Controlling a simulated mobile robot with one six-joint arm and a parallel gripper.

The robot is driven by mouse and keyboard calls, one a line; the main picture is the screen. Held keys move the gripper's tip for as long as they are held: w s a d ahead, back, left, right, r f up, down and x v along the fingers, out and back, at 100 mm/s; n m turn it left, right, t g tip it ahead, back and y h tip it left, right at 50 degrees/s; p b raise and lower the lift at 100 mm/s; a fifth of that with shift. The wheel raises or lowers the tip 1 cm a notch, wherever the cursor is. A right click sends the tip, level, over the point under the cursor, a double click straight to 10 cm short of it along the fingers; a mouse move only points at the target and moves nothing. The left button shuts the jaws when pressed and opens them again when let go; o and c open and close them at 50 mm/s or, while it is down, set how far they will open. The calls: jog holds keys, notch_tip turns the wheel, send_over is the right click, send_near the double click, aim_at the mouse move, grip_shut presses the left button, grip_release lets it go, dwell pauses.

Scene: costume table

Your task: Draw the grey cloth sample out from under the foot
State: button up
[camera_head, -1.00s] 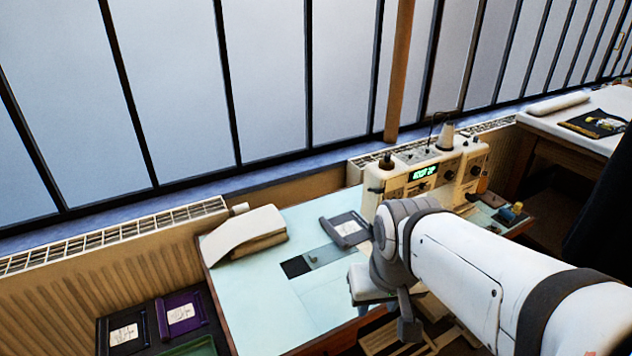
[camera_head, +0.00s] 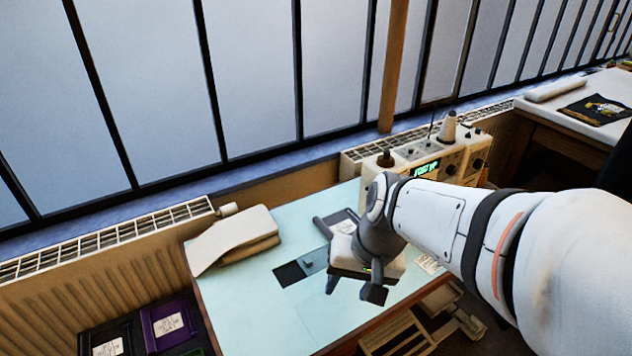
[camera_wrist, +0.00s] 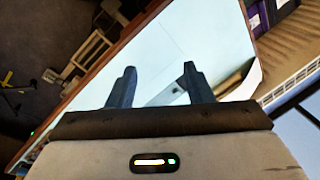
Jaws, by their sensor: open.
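A flat grey strip (camera_head: 314,261), which looks like the cloth sample, lies on the pale table with a dark square (camera_head: 290,273) at its left end. Its right end is hidden behind my arm. The cream sewing machine (camera_head: 405,160) stands at the back of the table; its foot is hidden behind my arm. My gripper (camera_head: 352,288) is open and empty, pointing down over the table to the right of the strip.
A folded cream cloth (camera_head: 235,240) lies at the table's left end. A dark, white-labelled flat item (camera_head: 343,224) lies behind the strip. Black and purple folders (camera_head: 168,326) are at lower left. A wooden stool (camera_head: 400,335) stands by the front edge. The front-left tabletop is clear.

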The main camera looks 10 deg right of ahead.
jog(key=w+a+f+m+y, duration=0.4)
jog(key=w+a+m+y, duration=0.2)
jog(key=w+a+m, duration=0.1)
jog(key=m+t+h+b, duration=0.25)
jog(key=m+t, duration=0.85)
jog(key=m, duration=1.1)
send_near(330, 232)
jog(key=shift+w+a+f+h, duration=0.2)
jog(key=shift+w+a+h, duration=0.25)
jog(key=shift+w, duration=0.15)
jog(key=shift+p+x, duration=0.35)
jog(key=shift+x, duration=3.6)
jog(key=shift+a+r, duration=0.1)
grip_shut()
